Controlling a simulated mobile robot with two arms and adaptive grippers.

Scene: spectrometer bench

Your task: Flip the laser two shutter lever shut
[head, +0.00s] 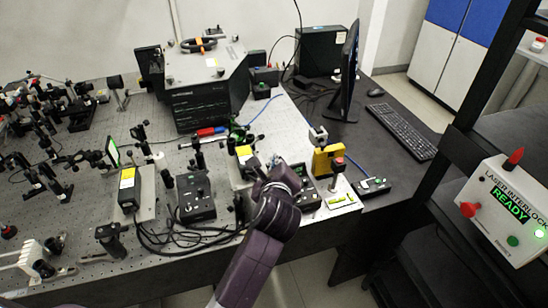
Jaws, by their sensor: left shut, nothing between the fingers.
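My purple left arm reaches up from the bottom edge. Its gripper (256,168) is at the front of the bench, shut and empty, over or beside a laser box with a yellow label (243,153). A second laser box with a yellow label (127,180) stands further left on a pale plate. I cannot read which box is laser two. The shutter lever is too small or hidden behind my arm and gripper, so I cannot tell its position. My right gripper is out of view.
A black controller (194,197) with cables stands left of my arm. A yellow device (326,160) and a small button box (371,187) stand to its right. Optics crowd the bench's left side. A laser interlock box (505,208) reading READY is at far right.

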